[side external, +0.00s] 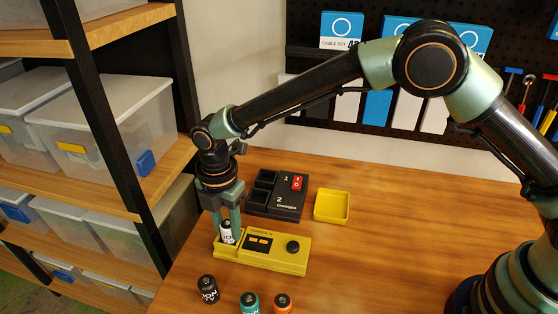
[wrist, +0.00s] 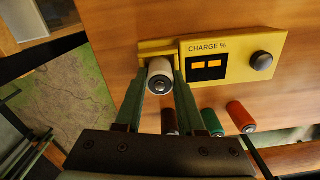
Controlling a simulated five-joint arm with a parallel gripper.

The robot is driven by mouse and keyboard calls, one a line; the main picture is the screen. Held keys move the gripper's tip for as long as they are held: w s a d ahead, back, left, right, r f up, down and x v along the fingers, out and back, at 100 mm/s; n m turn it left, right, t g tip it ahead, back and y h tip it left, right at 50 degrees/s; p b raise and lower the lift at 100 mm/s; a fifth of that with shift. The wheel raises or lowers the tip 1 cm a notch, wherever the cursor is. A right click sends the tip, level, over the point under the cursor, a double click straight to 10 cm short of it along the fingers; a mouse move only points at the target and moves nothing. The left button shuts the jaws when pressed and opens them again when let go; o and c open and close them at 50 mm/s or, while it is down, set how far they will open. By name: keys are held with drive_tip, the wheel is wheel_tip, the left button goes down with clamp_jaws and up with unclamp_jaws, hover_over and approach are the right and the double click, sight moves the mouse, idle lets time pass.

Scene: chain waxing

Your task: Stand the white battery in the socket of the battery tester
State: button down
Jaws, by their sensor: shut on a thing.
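The white battery (side external: 227,232) stands upright between the fingers of my gripper (side external: 226,224), which is shut on it. It is at the socket (side external: 215,246) on the left end of the yellow battery tester (side external: 270,262). In the wrist view, the white battery (wrist: 160,76) shows its metal top end, with the yellow socket walls (wrist: 150,46) behind and beside it. The tester (wrist: 225,48) also shows a lit display and a dark knob there. The battery's lower end is hidden, so I cannot tell whether it rests on the socket floor.
A black charger (side external: 277,207) and a yellow open box (side external: 331,206) lie behind the tester. A shelf with bins is at the left. The table's right side is clear.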

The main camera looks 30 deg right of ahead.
drive_tip(key=c, duration=0.5)
unclamp_jaws()
drive_tip(key=shift+f, duration=0.1)
